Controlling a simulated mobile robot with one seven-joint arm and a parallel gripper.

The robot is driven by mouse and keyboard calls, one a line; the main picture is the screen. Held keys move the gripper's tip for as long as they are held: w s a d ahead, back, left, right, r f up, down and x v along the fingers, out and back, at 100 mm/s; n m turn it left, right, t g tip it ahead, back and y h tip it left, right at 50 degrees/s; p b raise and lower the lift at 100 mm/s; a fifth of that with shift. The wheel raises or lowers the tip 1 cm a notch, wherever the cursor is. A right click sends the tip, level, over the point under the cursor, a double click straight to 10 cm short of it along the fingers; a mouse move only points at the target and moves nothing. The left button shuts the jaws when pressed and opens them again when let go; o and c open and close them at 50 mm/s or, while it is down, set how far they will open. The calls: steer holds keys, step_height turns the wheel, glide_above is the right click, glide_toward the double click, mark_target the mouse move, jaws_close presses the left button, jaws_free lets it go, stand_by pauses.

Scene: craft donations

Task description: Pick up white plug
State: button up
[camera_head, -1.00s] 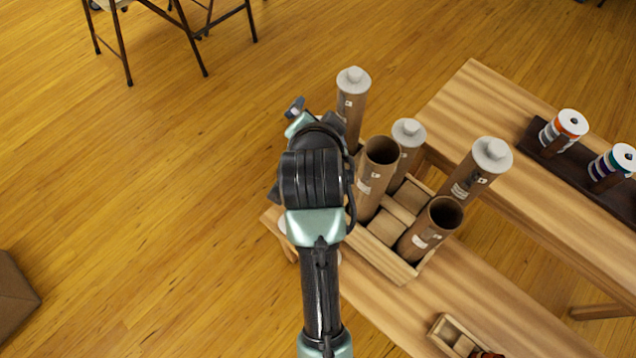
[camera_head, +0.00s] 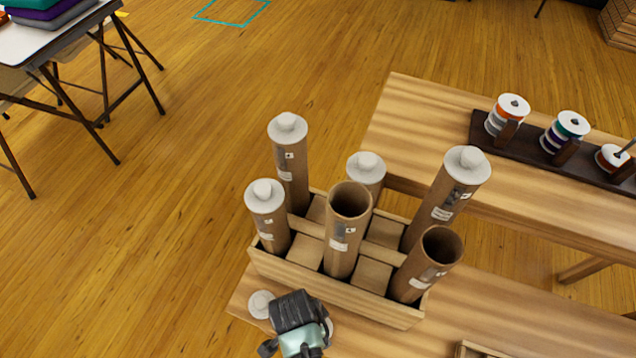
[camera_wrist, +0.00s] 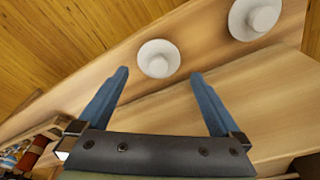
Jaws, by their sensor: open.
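Two loose white plugs, round discs with a raised knob, lie on the wooden table. In the wrist view one plug (camera_wrist: 158,60) lies straight ahead of my gripper (camera_wrist: 160,74), lined up with the gap between the blue fingertips. The other plug (camera_wrist: 255,18) is up and to the right. My gripper is open and nothing is held. In the head view one plug (camera_head: 260,304) shows left of my wrist, near the table's left end. The other (camera_head: 327,326) is partly hidden by my wrist. The fingers are hidden there.
A wooden rack (camera_head: 330,298) with upright cardboard tubes stands just behind the plugs. Several tubes have white plugs on top; two tubes (camera_head: 350,200) (camera_head: 442,245) are open. A second table (camera_head: 410,110) behind holds spools (camera_head: 513,106). A small wooden box (camera_head: 470,350) is at the front.

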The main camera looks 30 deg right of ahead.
steer(key=f+b, duration=0.1)
steer(key=f, duration=0.1)
steer(key=d+f+b, duration=0.1)
steer(key=f, duration=0.2)
steer(key=shift+s+f, duration=0.1)
steer(key=c, duration=1.1)
